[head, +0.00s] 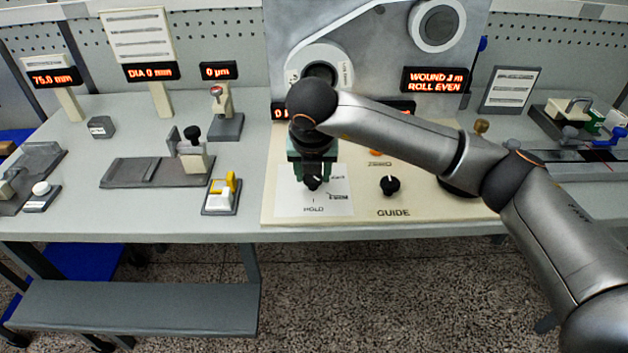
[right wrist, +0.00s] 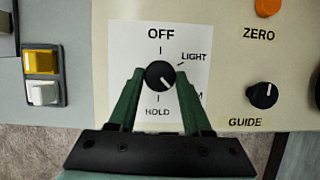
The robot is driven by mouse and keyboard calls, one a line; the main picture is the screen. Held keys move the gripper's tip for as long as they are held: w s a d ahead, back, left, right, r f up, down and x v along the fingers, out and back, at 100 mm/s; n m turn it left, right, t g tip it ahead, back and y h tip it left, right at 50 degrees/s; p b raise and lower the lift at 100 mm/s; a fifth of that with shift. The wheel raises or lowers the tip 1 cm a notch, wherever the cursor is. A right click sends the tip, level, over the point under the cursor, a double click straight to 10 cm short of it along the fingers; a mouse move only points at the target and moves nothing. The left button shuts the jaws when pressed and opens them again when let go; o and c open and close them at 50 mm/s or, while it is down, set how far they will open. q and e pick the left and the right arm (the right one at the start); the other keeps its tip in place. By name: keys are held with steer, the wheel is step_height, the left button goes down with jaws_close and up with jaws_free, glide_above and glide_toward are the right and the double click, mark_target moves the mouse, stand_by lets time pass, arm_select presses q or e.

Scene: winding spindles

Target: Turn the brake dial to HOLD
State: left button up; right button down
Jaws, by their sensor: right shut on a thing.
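The brake dial (right wrist: 160,74) is a round black knob on a white label card (right wrist: 118,50). The card reads OFF above the dial, LIGHT at upper right and HOLD below. A further label at lower right is mostly hidden behind a finger. The dial's white pointer line points to the lower right, between HOLD and the hidden label. My right gripper (head: 313,178) points down over the card, and its green fingers are shut on the dial from both sides. My left gripper is not in view.
A black GUIDE knob (right wrist: 263,95) and an orange ZERO button (right wrist: 267,7) are right of the card. A yellow and white rocker switch (head: 222,193) stands to its left. The winding machine's grey upright panel (head: 385,50) rises behind. The table's front edge is close below the card.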

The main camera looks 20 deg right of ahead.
steer(key=shift+a+f+m+h+b, duration=0.15)
steer(key=shift+m+h+b, duration=0.3)
steer(key=shift+m, duration=0.55)
steer(key=shift+w+m+g+h+b, duration=0.1)
steer(key=shift+m+g+h+b, duration=0.25)
steer(key=shift+m, duration=0.55)
steer(key=shift+m+g+b, duration=0.35)
steer(key=shift+m, duration=0.85)
steer(key=shift+m+h, duration=0.4)
steer(key=shift+m, duration=0.4)
steer(key=shift+w+a+m+g, duration=0.1)
steer(key=shift+m+g, duration=0.2)
steer(key=shift+c, duration=1.8)
jaws_free()
